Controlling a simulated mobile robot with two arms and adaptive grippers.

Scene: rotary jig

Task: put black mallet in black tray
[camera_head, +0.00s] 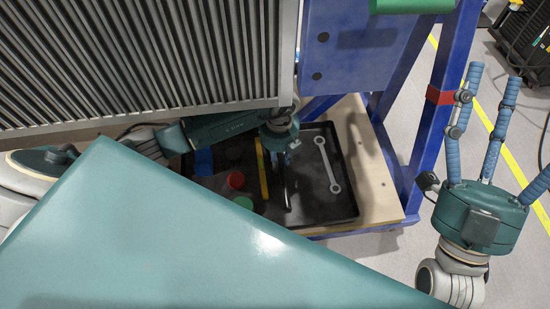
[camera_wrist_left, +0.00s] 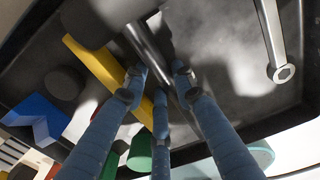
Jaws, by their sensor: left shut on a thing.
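The black mallet shows in the left wrist view with a dark head (camera_wrist_left: 100,18) and a shiny metal shaft (camera_wrist_left: 143,46). In the head view its thin shaft (camera_head: 288,197) shows below my left gripper (camera_head: 284,166). My left gripper (camera_wrist_left: 155,78) is shut on the mallet's shaft, inside the outline of the black tray (camera_head: 325,212). I cannot tell whether the mallet touches the tray floor. My right gripper (camera_head: 505,110) is at the right of the head view, fingers spread, empty and away from the tray.
The tray also holds a silver wrench (camera_head: 328,166), a yellow bar (camera_head: 262,170), a red piece (camera_head: 236,180), a green piece (camera_head: 243,203) and a blue piece (camera_head: 203,162). Blue frame posts (camera_head: 440,110) stand right of the tray. A grey ribbed panel (camera_head: 150,60) hangs above it.

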